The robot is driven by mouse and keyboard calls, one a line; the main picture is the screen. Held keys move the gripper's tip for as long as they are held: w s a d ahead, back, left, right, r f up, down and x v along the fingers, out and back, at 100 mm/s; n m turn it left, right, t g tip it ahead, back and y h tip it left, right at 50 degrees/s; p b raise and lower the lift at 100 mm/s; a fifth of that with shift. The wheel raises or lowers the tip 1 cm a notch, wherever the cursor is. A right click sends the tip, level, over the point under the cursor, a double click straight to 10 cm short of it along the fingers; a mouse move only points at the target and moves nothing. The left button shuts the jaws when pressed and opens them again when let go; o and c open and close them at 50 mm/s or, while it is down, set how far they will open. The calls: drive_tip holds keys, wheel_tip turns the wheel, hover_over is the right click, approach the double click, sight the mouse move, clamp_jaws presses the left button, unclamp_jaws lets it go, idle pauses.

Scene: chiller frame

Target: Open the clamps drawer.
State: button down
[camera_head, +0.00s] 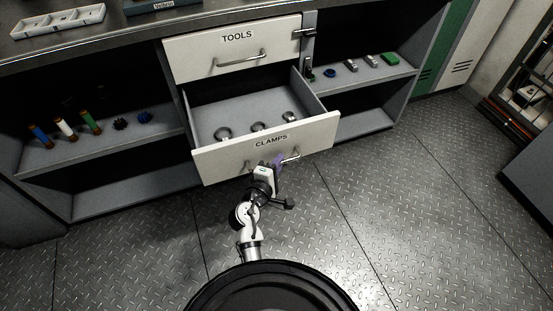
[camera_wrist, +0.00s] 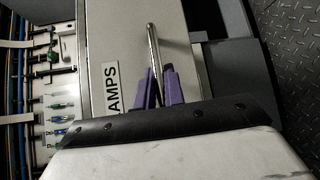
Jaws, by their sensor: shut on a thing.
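The clamps drawer (camera_head: 213,169) is pulled out from the cabinet, and its inside shows in the head view. Several round metal clamps (camera_head: 258,127) lie in it. Its white front with the CLAMPS label also shows in the wrist view (camera_wrist: 120,45). The drawer's bar handle (camera_wrist: 156,50) is metal. My gripper (camera_head: 277,163) is at the drawer front, its purple fingers (camera_wrist: 158,86) closed around the handle. My gripper partly hides the handle in the head view.
The tools drawer (camera_head: 190,60) above is shut. Open shelves on both sides hold small items, such as bottles (camera_head: 65,127) on the left and a green block (camera_head: 390,59) on the right. The metal floor (camera_head: 420,200) to the right is clear.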

drive_tip(key=shift+d, duration=0.1)
drive_tip(key=c, duration=1.5)
unclamp_jaws()
drive_tip(key=shift+s, duration=0.1)
